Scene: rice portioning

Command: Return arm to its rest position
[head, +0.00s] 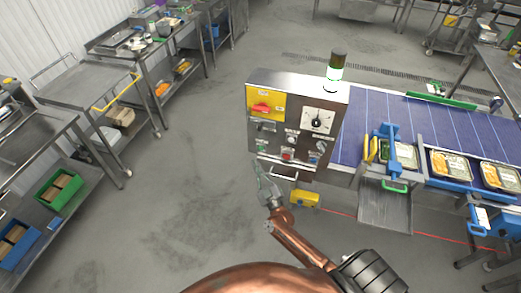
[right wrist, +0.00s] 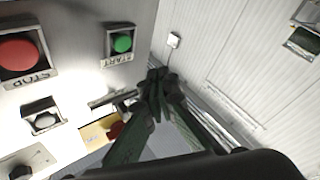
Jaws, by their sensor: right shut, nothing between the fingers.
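My right gripper (head: 265,178) is in front of the lower left part of the control box (head: 262,80) in the head view. Its fingers are shut and empty; the closed fingertips (right wrist: 155,83) show in the right wrist view beside the box face. In that view a green START button (right wrist: 122,43) and a red STOP button (right wrist: 18,54) are on the panel, apart from the fingers. My right arm, copper coloured, comes up from the bottom of the head view. My left gripper is not in view.
A blue conveyor (head: 455,122) with filled trays (head: 452,165) runs to the right of the box. Steel tables (head: 85,82) with crates line the left. The grey floor (head: 190,170) between is clear.

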